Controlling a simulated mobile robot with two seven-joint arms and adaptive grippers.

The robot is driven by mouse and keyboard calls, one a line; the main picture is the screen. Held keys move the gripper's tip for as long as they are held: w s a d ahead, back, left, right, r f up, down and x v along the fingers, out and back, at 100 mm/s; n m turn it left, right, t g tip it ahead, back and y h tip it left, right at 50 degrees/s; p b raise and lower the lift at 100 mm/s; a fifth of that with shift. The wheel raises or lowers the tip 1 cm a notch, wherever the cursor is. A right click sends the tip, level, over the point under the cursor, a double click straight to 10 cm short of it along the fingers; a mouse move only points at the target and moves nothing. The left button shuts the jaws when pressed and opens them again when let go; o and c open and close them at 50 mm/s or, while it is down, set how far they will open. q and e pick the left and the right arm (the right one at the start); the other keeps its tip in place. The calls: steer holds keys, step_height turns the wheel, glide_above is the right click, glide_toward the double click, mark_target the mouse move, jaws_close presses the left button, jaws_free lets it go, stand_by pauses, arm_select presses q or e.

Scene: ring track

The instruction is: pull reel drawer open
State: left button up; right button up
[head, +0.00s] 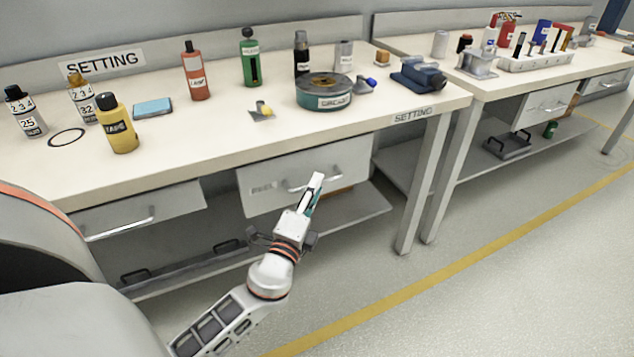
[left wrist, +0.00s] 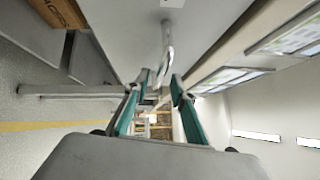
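The reel drawer (head: 262,176) is a pale grey front under the bench top, with a faint label that seems to read REEL. Its metal bar handle (head: 298,188) is partly hidden by my left gripper (head: 314,190) in the head view. In the left wrist view the handle (left wrist: 166,48) runs down toward the gap between the teal fingers of my left gripper (left wrist: 155,90). The fingers are apart, with the bar's lower end between or just beyond their tips; I cannot tell if they touch it. My right gripper is not in view.
A green round reel tin (head: 324,102) sits on the bench (head: 210,125) above the drawer, with several bottles behind. Another drawer (head: 150,212) is to the left. The floor right of the bench leg (head: 423,185) is clear.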

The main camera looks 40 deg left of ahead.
arm_select(q)
steer(key=shift+x, duration=1.15)
steer(key=shift+f, duration=0.1)
jaws_close()
steer(key=shift+d, duration=0.15)
